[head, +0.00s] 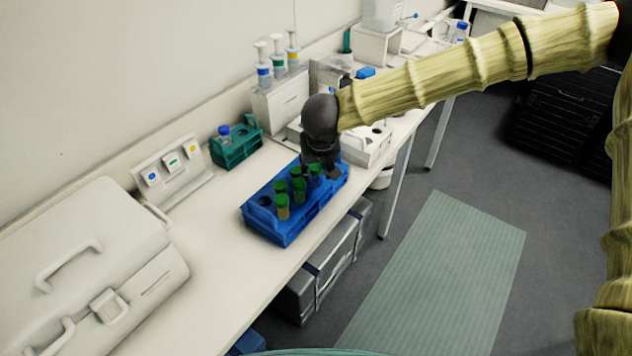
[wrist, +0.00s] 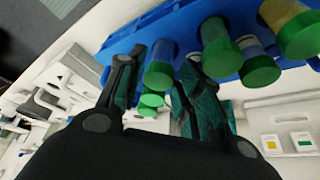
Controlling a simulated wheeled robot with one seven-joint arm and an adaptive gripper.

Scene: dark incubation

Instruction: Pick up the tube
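A blue rack (head: 290,231) on the bench holds several upright tubes with green caps. One tube (head: 315,172) stands near the rack's right end, just below my gripper (head: 322,168). In the wrist view the blue rack (wrist: 133,37) crosses the top. My gripper (wrist: 160,85) has its two dark fingers apart, one on either side of a green-capped tube (wrist: 158,75). A small gap shows between the left finger and this cap; contact on the right side is unclear. More green pieces show just below that cap, partly hidden by my gripper.
Other tubes (wrist: 222,50) stand close to the right finger. A teal rack (head: 237,150) with a blue-capped bottle stands behind, left of my gripper. A white box with pipettes (head: 280,100) is at the wall. A white case (head: 90,270) fills the left bench; the bench front-left of the rack is clear.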

